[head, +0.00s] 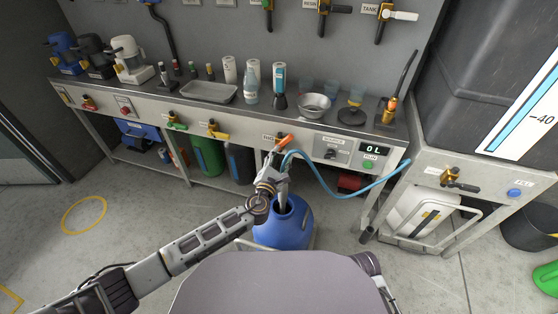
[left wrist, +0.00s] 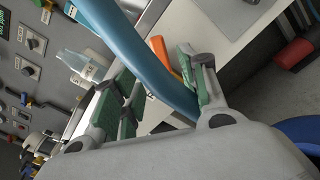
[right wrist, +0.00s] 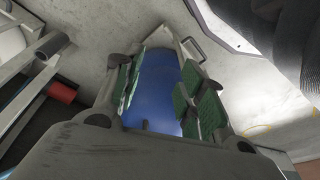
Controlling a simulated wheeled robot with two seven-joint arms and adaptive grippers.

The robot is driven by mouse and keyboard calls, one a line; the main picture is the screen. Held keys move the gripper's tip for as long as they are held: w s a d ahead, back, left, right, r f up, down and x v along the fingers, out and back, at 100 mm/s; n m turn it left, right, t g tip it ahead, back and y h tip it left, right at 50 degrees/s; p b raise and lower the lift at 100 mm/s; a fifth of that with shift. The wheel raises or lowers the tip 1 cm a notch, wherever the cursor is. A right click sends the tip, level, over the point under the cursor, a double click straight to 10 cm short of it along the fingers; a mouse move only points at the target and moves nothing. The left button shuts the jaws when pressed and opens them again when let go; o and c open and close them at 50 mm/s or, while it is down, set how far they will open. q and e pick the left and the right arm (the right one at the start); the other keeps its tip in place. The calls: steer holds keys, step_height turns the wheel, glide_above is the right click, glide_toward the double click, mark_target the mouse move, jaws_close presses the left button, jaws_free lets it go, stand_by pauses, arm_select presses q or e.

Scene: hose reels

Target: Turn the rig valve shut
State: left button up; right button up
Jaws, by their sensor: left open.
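In the left wrist view an orange bar (left wrist: 161,52) shows behind the hose. A blue hose (head: 318,176) runs from this valve area to the right. My left gripper (head: 277,166) is just below the valve. Its fingers are apart, and the hose crosses between them in the left wrist view; I see no grip on it. My right gripper (right wrist: 161,82) has its fingers wide apart, with a blue drum behind.
The blue drum (head: 286,228) stands on the floor below the valve. Other valves with green (head: 175,121) and yellow (head: 213,126) handles are along the bench front to the left. A display and buttons (head: 370,150) are to the right. Bottles and bowls crowd the bench top.

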arm_select(q)
steer(key=shift+s+a, duration=0.2)
steer(key=shift+s, duration=0.4)
